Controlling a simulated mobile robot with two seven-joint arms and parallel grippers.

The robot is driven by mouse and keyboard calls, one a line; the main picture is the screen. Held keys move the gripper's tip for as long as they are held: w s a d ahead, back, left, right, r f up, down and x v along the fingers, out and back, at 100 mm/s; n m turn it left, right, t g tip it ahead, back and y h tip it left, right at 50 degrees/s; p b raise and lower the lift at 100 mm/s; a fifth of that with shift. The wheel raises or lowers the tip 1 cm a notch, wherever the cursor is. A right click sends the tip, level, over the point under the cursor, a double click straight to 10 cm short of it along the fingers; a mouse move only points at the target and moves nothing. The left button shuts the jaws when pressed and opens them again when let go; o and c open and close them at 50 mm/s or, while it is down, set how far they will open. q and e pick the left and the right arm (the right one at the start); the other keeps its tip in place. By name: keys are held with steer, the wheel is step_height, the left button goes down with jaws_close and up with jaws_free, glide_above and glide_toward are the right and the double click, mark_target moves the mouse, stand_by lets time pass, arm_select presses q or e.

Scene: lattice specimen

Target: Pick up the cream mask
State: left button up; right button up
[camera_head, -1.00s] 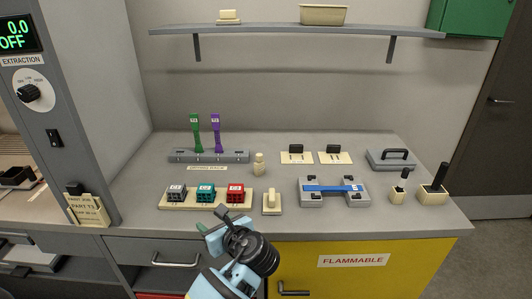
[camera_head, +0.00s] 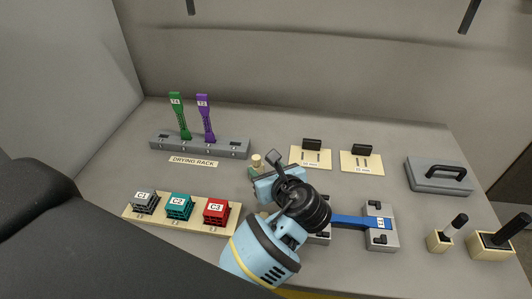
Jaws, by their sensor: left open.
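I cannot single out the cream mask with certainty. A small cream piece on a cream base, seen earlier between the sample row and the blue-barred fixture, is now largely or wholly hidden behind my left arm. My left gripper (camera_head: 266,182) is open above the middle of the bench, with its fingers hard to make out. It overlaps the lower part of a small cream bottle (camera_head: 256,161) in the picture; I cannot tell whether they touch. I see nothing held in it. My right gripper is not in view.
A drying rack (camera_head: 227,150) holds green and purple specimens. A cream tray (camera_head: 172,223) bears dark, teal and red lattice cubes. The grey fixture (camera_head: 380,240) with its blue bar (camera_head: 350,221) is partly covered by my arm. A grey handled block (camera_head: 440,178) stands at right.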

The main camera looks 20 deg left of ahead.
mark_target(258, 162)
arm_select(q)
steer(key=shift+x, duration=3.75)
steer(key=shift+w+d, duration=0.1)
steer(key=shift+w, duration=0.05)
jaws_close()
steer(key=shift+r, duration=5.05)
